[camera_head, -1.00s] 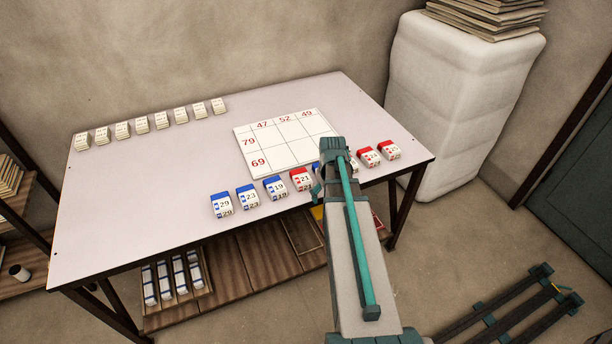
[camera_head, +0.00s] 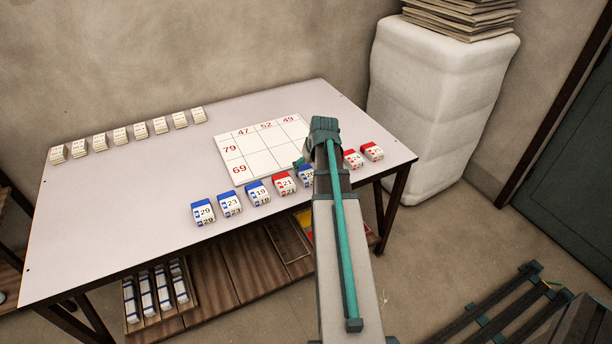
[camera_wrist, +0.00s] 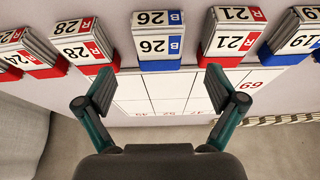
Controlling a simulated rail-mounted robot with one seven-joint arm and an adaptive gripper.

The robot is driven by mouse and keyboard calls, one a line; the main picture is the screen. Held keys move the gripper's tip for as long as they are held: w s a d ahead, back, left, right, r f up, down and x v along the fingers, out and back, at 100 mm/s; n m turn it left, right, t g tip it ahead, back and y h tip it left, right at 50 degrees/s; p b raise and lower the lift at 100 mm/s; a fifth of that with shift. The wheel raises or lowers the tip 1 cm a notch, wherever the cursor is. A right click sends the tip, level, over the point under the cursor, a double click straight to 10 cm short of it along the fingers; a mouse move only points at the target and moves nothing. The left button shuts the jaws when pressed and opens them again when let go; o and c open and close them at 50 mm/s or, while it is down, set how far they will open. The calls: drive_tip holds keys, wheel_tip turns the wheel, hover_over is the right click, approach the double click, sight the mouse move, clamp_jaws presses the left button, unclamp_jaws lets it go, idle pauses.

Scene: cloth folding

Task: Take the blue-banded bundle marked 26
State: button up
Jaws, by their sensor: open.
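The blue-banded bundle marked 26 (camera_wrist: 157,47) is upside down in the wrist view, at the top middle. It stands on the table, with a blue band edge and a blue B tab. In the head view the bundle (camera_head: 306,175) is partly hidden by my arm. My gripper (camera_wrist: 158,88) is open and empty; its two fingers lie to either side of the bundle's line, apart from it. The head view shows my gripper (camera_head: 313,150) over the table near the front row, its fingertips mostly hidden.
Red-banded bundle 21 (camera_wrist: 232,40) and red-banded bundle 28 (camera_wrist: 84,45) stand on either side. Blue bundles 29 (camera_head: 203,213), 23 (camera_head: 231,204) and 19 (camera_head: 257,193) are farther left. A numbered grid board (camera_head: 240,170) lies behind the row. White bundles line the table's back left.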

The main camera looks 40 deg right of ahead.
sight(307, 172)
drive_tip(key=shift+p+x, duration=0.5)
drive_tip(key=shift+x, duration=2.4)
drive_tip(key=shift+w+d+r, duration=0.1)
drive_tip(key=shift+w, duration=0.05)
drive_tip(key=shift+c, duration=0.4)
drive_tip(key=c, duration=1.2)
drive_tip(key=shift+o, duration=0.2)
drive_tip(key=shift+r, duration=0.1)
